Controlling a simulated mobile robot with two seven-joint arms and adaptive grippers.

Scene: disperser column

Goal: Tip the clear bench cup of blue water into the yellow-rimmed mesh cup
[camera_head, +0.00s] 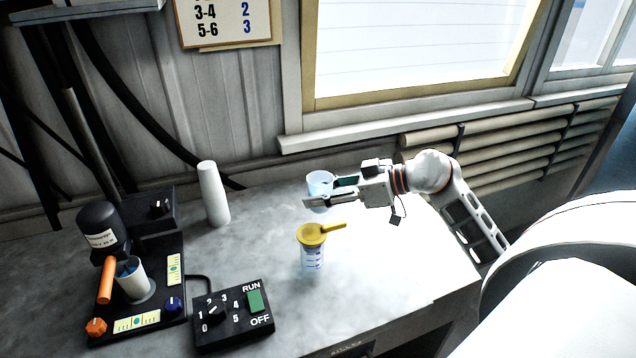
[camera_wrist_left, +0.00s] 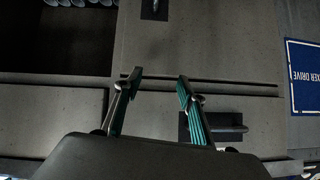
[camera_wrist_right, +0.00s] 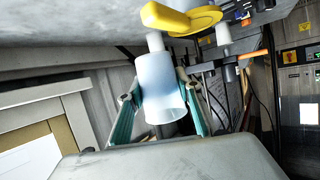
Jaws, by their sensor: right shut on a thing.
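The clear bench cup (camera_head: 319,187) holds pale blue water and looks close to upright. My right gripper (camera_head: 322,196) is shut on it and holds it above the bench, behind the mesh cup as the head view shows it. In the right wrist view the cup (camera_wrist_right: 163,95) stands between the two fingers (camera_wrist_right: 157,98). The yellow-rimmed mesh cup (camera_head: 311,236) has a yellow handle toward the right and sits over a clear vessel with blue marks. Its yellow part also shows in the right wrist view (camera_wrist_right: 180,18). My left gripper (camera_wrist_left: 159,78) is open and empty, outside the head view.
A disperser stand (camera_head: 140,290) with a white beaker (camera_head: 134,282) is at the left. A dial box (camera_head: 233,316) lies at the front, and a white bottle (camera_head: 213,195) stands behind. The bench (camera_head: 390,270) right of the mesh cup is clear.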

